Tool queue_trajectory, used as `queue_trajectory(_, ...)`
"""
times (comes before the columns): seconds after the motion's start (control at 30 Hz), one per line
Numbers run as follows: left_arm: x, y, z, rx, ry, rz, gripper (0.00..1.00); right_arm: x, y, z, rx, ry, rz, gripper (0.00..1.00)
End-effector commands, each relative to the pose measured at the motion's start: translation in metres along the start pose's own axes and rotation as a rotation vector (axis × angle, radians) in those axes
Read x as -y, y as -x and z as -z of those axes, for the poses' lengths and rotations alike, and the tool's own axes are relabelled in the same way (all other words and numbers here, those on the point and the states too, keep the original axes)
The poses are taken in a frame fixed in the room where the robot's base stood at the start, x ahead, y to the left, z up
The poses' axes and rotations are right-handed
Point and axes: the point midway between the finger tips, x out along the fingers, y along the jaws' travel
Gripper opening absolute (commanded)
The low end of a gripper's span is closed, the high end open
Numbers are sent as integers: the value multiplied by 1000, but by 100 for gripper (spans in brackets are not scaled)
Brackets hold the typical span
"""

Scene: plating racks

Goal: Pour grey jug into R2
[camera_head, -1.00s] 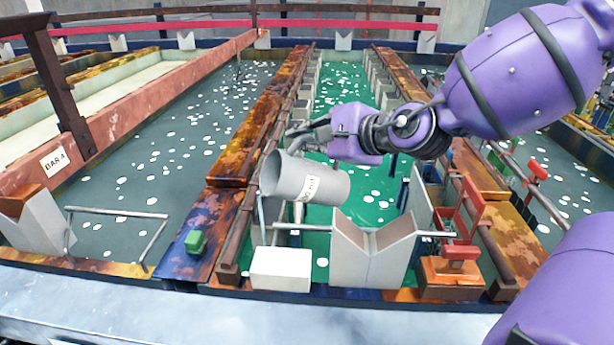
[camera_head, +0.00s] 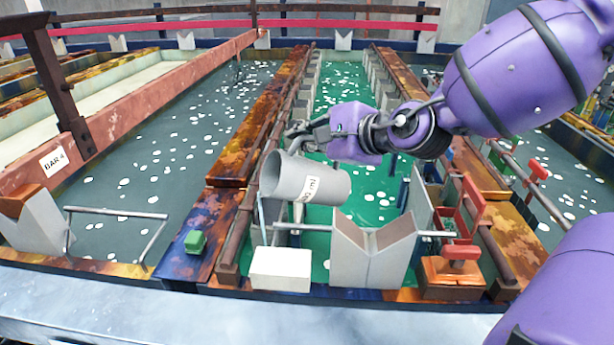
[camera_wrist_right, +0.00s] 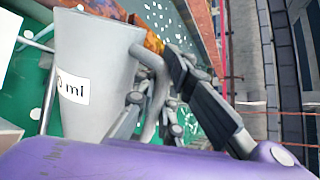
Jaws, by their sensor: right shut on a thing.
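The grey jug (camera_head: 312,182) is held tipped on its side above the near end of the green-liquid tank (camera_head: 345,90), its mouth facing left. A thin pale blue streak (camera_head: 262,212) hangs below its lip; I cannot tell exactly where it lands. My right gripper (camera_head: 304,130) is shut on the jug's handle, behind the body. In the right wrist view the jug (camera_wrist_right: 95,75) shows its "ml" label, and the handle (camera_wrist_right: 155,80) lies by the dark fingers. No R2 label is readable. My left gripper is out of view.
A white block (camera_head: 280,268) and a grey V-shaped cradle (camera_head: 372,250) stand at the tank's near end. A red-handled valve (camera_head: 462,230) is to the right. A small green block (camera_head: 195,242) sits on the left divider. A grey-liquid tank (camera_head: 170,150) lies left.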

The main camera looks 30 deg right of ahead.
Motion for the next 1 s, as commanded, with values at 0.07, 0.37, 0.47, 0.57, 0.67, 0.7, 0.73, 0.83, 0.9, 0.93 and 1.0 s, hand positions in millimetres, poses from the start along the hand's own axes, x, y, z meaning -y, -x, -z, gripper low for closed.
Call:
queue_trajectory(0.07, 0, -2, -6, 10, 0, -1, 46, -2, -3, -1, -9, 21, -2, 0)
queue_trajectory(0.37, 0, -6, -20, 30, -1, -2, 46, -8, -8, -6, -45, 79, -14, 0)
queue_trajectory(0.47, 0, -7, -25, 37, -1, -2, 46, -10, -10, -7, -57, 100, -18, 0)
queue_trajectory(0.57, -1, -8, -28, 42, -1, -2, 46, -11, -11, -8, -68, 116, -20, 0)
queue_trajectory(0.67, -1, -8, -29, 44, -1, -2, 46, -11, -12, -9, -74, 126, -21, 0)
queue_trajectory(0.7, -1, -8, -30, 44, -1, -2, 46, -11, -12, -10, -75, 128, -20, 0)
queue_trajectory(0.73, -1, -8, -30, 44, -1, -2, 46, -11, -11, -10, -75, 128, -20, 0)
queue_trajectory(0.83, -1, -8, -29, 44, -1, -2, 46, -11, -11, -10, -75, 128, -20, 0)
queue_trajectory(0.9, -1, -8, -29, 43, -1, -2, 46, -11, -11, -10, -75, 128, -20, 0)
queue_trajectory(0.93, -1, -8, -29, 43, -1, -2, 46, -11, -11, -10, -75, 128, -20, 0)
queue_trajectory(1.0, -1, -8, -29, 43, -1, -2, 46, -11, -11, -10, -74, 128, -20, 0)
